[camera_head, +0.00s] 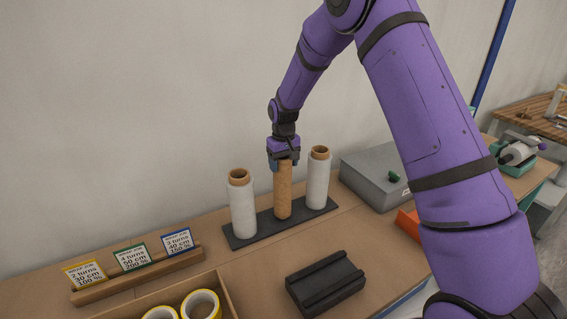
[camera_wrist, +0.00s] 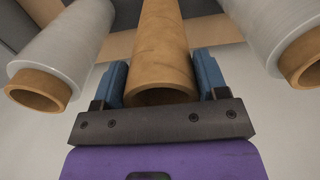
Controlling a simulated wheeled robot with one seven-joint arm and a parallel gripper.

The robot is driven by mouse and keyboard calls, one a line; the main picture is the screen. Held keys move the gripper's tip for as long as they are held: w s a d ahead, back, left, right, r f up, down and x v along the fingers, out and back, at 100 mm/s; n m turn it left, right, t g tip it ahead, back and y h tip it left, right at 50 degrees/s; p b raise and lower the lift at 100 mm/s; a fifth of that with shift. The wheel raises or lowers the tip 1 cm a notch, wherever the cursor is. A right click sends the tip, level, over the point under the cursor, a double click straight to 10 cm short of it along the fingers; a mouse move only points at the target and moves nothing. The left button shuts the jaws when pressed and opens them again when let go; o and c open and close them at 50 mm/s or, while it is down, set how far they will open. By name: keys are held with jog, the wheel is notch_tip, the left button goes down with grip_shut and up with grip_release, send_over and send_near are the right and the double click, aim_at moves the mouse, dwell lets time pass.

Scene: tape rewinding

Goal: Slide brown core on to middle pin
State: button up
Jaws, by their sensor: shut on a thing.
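The brown core (camera_head: 284,190) stands upright between two wrapped rolls, over the middle of the dark base (camera_head: 240,238). My gripper (camera_head: 284,163) is shut on its top end from above. In the wrist view the gripper's blue fingers (camera_wrist: 162,85) flank the core (camera_wrist: 163,45) on both sides. The middle pin is not visible; the core hides that spot. I cannot tell whether the core's lower end touches the base.
A left wrapped roll (camera_head: 242,205) and a right wrapped roll (camera_head: 318,180) stand close on either side. A grey box (camera_head: 372,178) is at right, a black grooved block (camera_head: 325,284) in front. Job cards (camera_head: 132,257) and a box of yellow tape rolls (camera_head: 201,304) are at left.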

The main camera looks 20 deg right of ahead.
jog(key=shift+f, duration=0.55)
jog(key=o, duration=1.3)
jog(key=shift+o, duration=0.3)
notch_tip(320, 180, up, 8)
dwell(0.4)
notch_tip(320, 180, up, 11)
jog(key=shift+f, duration=0.15)
dwell(0.4)
